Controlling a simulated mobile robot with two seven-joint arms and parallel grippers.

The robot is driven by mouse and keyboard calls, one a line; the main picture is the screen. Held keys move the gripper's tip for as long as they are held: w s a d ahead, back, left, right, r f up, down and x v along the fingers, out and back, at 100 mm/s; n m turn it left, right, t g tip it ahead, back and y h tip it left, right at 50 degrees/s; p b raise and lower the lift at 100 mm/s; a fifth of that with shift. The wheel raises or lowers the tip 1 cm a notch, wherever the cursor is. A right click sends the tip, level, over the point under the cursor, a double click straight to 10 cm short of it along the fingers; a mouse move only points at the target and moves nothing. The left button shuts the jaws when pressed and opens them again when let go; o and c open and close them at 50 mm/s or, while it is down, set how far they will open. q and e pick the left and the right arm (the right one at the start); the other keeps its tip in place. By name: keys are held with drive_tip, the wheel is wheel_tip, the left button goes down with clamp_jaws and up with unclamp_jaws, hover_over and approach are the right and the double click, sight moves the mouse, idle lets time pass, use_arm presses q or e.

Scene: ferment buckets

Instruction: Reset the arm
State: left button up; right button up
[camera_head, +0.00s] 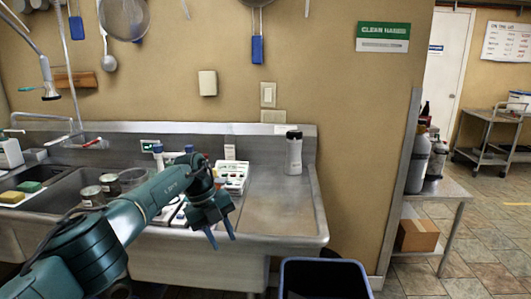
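My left arm comes in from the lower left and reaches over the front of the steel sink counter (275,207). My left gripper (222,242) points downward at the counter's front edge. Its two fingers are apart, with nothing visible between them. My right gripper is not in view.
A grey-white bottle (293,153) stands at the back right of the counter. A white tray with small items (232,175) lies behind my gripper. Cans (92,196) stand by the sink basin at left. A dark bin (325,280) is below the counter. The counter's right part is mostly clear.

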use_arm(q)
drive_tip(key=s+d+f+n+t+h, duration=0.1)
drive_tip(key=s+d+f+h, duration=0.25)
drive_tip(key=d, duration=0.35)
drive_tip(key=s+d+f+n+t+h, duration=0.1)
drive_tip(key=s+d+f+h, duration=0.2)
drive_tip(key=s+d+h, duration=0.3)
drive_tip(key=s+d+f+n+t+h, duration=0.1)
drive_tip(key=s+d+f+h, duration=0.25)
drive_tip(key=d, duration=0.55)
drive_tip(key=s+a+f+n+t+y, duration=0.2)
drive_tip(key=s+a+f+n+y, duration=0.2)
drive_tip(key=s+a+n, duration=0.3)
drive_tip(key=s+a+f+n+t+y, duration=0.3)
drive_tip(key=s+a+f+n+y, duration=0.1)
drive_tip(key=s+a+n, duration=0.3)
drive_tip(key=s+a+f+n+t+y, duration=0.2)
drive_tip(key=s+a+f+n+y, duration=0.2)
drive_tip(key=s+a+n, duration=0.4)
drive_tip(key=a+n+y, duration=0.1)
drive_tip(key=a+n, duration=0.1)
drive_tip(key=a, duration=0.1)
drive_tip(key=shift+a+t, duration=0.3)
drive_tip(key=shift+t, duration=0.1)
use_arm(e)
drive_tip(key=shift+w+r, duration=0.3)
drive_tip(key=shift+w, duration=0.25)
